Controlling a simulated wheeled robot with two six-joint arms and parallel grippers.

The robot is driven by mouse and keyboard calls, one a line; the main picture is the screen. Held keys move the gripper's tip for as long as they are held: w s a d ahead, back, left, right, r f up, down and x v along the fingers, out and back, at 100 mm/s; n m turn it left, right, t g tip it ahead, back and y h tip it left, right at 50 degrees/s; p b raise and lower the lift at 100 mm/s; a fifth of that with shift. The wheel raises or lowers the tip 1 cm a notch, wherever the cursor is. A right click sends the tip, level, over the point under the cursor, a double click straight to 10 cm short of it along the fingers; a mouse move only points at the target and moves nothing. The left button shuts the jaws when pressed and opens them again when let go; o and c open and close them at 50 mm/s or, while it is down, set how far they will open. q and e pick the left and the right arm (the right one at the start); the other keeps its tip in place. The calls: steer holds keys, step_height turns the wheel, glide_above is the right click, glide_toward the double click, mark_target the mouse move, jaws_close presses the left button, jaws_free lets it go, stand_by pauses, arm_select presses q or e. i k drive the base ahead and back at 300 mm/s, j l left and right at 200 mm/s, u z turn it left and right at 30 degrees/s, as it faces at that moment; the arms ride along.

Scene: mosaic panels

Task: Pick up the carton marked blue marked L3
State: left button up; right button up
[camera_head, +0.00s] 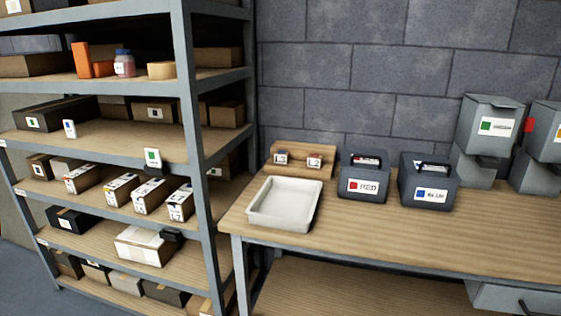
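Several brown cartons with white printed labels stand in a row on the middle shelf. The rightmost carton (178,203) seems to carry a small blue mark. Beside it are a third carton (152,195), a second carton (121,188) and the leftmost carton (83,178), which seems to have a red mark. The L3 marking is too small to read on any of them. Neither of my grippers is in view.
A shelf post (197,150) stands just right of the cartons. A card with a green square (152,157) stands above them. The bench front is clear.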

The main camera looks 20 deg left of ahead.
mark_target(117, 198)
steer(key=k+j+u, duration=0.35)
steer(key=j+u, duration=0.15)
steer(key=k+j+u, duration=0.25)
steer(key=j+u, duration=0.25)
steer(key=j, duration=0.15)
